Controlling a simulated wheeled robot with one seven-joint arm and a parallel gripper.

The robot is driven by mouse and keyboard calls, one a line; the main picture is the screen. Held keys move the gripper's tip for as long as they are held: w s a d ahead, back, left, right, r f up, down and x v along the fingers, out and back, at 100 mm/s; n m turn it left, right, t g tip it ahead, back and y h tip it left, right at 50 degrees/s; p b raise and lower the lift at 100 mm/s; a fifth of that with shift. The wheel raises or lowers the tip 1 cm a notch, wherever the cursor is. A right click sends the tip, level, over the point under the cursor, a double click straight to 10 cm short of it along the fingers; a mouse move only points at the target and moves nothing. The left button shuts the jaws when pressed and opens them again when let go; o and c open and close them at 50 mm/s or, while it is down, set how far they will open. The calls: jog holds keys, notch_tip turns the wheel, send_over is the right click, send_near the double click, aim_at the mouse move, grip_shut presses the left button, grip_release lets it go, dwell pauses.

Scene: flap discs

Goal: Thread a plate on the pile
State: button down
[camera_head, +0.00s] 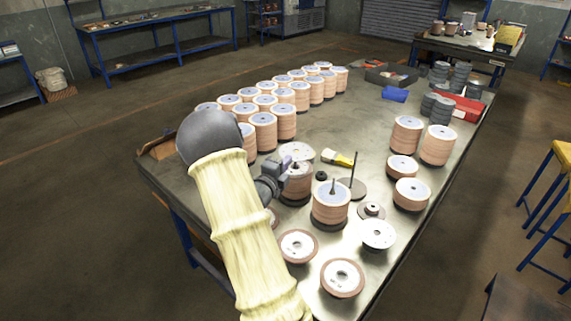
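My gripper (288,163) is at the near left part of the table, beside and over the upper part of a pile of brown-edged plates (297,188). A pale plate (299,151) shows right at its fingertips; I cannot tell whether the fingers grip it. Loose plates with centre holes lie in front: one at the left (297,245), one nearest (342,277), and a paler one at the right (378,234).
A thin upright rod (354,167) on a round base stands behind the second pile. A yellow brush (338,158) lies nearby. Several tall piles (263,131) fill the left; others (437,145) stand right. A blue item (395,94) lies farther back. The table's middle is clear.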

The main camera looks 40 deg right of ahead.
jog(key=shift+f+b, duration=1.6)
jog(key=shift+b, duration=0.8)
dwell(0.5)
jog(key=shift+f+b, duration=1.15)
jog(key=shift+b, duration=0.45)
jog(key=c, duration=1.6)
grip_release()
jog(key=shift+r, duration=0.15)
jog(key=shift+s+a, duration=0.1)
jog(key=shift+f, duration=0.35)
jog(key=v, duration=0.5)
jog(key=b+v, duration=0.1)
jog(key=v, duration=0.5)
jog(key=b+v, duration=0.1)
jog(key=v, duration=0.5)
jog(key=shift+a+r, duration=0.15)
jog(key=shift+r, duration=0.25)
jog(key=shift+s, duration=0.15)
